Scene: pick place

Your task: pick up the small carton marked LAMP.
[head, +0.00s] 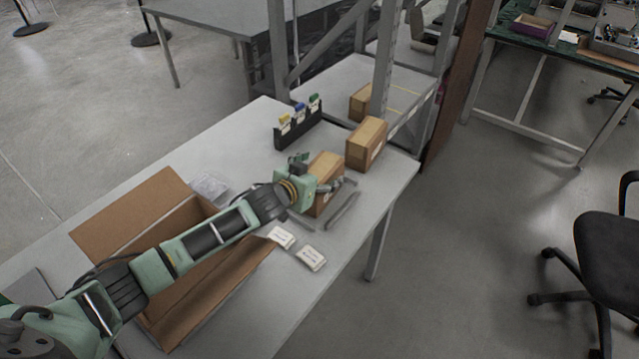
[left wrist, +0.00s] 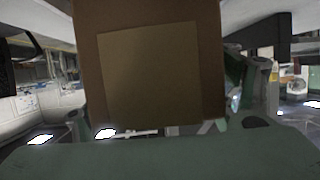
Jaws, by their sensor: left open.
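A small brown carton (head: 325,168) stands on the grey table, right at my left gripper (head: 319,176). In the left wrist view a brown carton face (left wrist: 150,70) fills the middle, close up, between the open fingers (left wrist: 160,118). The gripper is open; I cannot tell whether a finger touches the carton. A second brown carton (head: 366,145) stands just behind it to the right, and a third (head: 360,102) lies farther back past the rack post. No LAMP marking is readable on any carton. My right gripper is not in view.
A large open cardboard box (head: 165,215) lies under my left arm. Two small white packets (head: 282,237) (head: 311,258) and a grey bar-like piece (head: 342,211) lie near the front edge. A black holder (head: 298,127) with coloured tabs stands behind. A metal rack post (head: 384,60) rises at the back.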

